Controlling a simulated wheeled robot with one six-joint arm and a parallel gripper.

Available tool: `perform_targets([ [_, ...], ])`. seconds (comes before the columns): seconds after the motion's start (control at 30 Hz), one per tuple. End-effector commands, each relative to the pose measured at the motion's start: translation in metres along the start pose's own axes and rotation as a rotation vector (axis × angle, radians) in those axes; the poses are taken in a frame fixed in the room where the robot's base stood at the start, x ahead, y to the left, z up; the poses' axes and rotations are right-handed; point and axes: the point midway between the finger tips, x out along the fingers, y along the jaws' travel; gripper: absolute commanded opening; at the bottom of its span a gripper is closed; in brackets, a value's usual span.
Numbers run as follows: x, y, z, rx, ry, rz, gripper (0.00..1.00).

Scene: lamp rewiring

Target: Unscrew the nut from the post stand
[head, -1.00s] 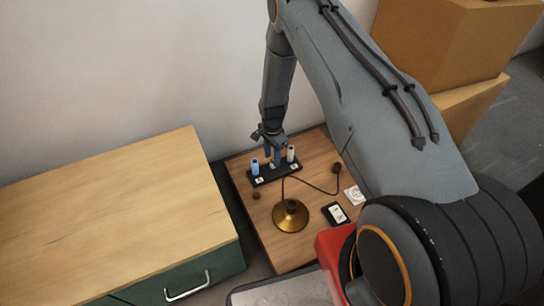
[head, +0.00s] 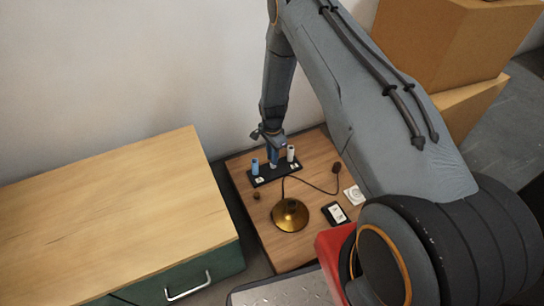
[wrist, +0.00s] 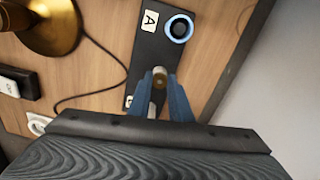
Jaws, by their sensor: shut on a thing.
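The post stand (head: 262,180) is a dark bar on the small wooden table, with a blue post (head: 255,166) at its left and a white post (head: 291,153) at its right. My gripper (head: 273,163) points down at the middle of the stand, between these posts. In the wrist view the stand (wrist: 148,45) carries a label A beside the blue post (wrist: 179,27).
A brass lamp base (head: 290,215) with a dark cord stands in front of the stand. A black device (head: 335,214) and a white plate (head: 354,195) lie to the right. A small brown piece (head: 256,196) lies at left. A wooden-topped cabinet (head: 110,215) is further left.

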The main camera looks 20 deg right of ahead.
Motion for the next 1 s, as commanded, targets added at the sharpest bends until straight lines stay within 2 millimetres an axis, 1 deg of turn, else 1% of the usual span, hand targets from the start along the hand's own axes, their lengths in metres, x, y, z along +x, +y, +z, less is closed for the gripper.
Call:
perform_targets([
  [0.2, -0.0006, 0.0008, -0.0006, -0.285, 0.001, -0.001, 0.00],
  [0.4, -0.0008, 0.0015, -0.0010, -0.510, 0.001, -0.002, 0.00],
  [0.53, -0.0007, 0.0015, -0.0011, -0.567, 0.001, -0.002, 0.00],
  [0.83, -0.0007, 0.0014, -0.0011, -0.581, 0.001, -0.002, 0.00],
  [0.93, -0.0010, 0.0016, -0.0014, -0.659, 0.001, -0.002, 0.00],
  [1.0, -0.0011, 0.0018, -0.0017, -0.749, 0.002, -0.002, 0.00],
])
